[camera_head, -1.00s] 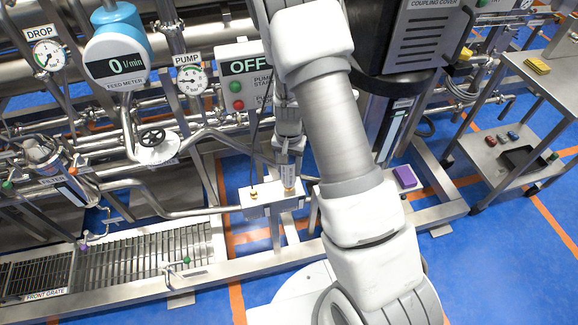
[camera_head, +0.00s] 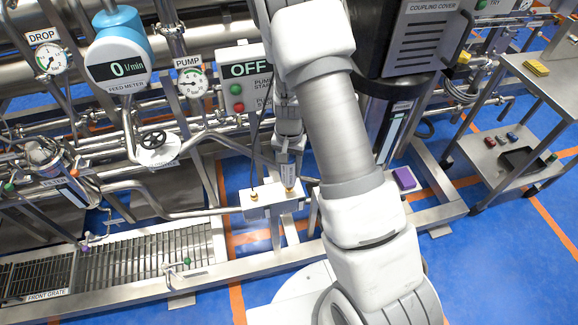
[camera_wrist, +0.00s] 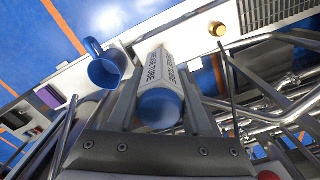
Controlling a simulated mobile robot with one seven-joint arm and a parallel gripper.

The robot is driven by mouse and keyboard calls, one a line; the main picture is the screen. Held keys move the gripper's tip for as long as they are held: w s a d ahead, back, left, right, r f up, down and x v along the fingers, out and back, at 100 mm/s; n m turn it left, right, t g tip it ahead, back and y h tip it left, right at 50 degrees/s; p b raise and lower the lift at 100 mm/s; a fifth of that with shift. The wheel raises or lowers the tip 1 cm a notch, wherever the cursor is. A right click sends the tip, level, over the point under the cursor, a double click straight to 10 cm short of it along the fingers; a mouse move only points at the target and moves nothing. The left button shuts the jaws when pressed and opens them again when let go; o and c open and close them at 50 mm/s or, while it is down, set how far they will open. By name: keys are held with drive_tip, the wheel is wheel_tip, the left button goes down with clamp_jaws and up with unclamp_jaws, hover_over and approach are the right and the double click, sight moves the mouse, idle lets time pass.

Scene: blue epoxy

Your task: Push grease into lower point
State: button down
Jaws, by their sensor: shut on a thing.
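My gripper (camera_wrist: 162,95) is shut on a grease cartridge (camera_wrist: 160,105), a pale tube with printed lettering and a blue end toward the wrist camera. In the head view my gripper (camera_head: 288,150) points down over a pale box (camera_head: 270,207) on the machine frame. The cartridge's far end is close above the box's right brass fitting (camera_head: 289,188); I cannot tell whether they touch. A second brass fitting (camera_head: 253,195) stands free on the box's left and also shows in the wrist view (camera_wrist: 217,29). No label marks either point as lower.
A blue cup-like piece (camera_wrist: 106,66) is left of the cartridge in the wrist view. The pump panel (camera_head: 246,80) reads OFF, with pipes around it. A purple block (camera_head: 404,178) lies on the frame at right. Blue floor is open beyond the frame.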

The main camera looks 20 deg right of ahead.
drive_tip(key=shift+r+p, duration=1.75)
drive_tip(key=shift+r, duration=1.1)
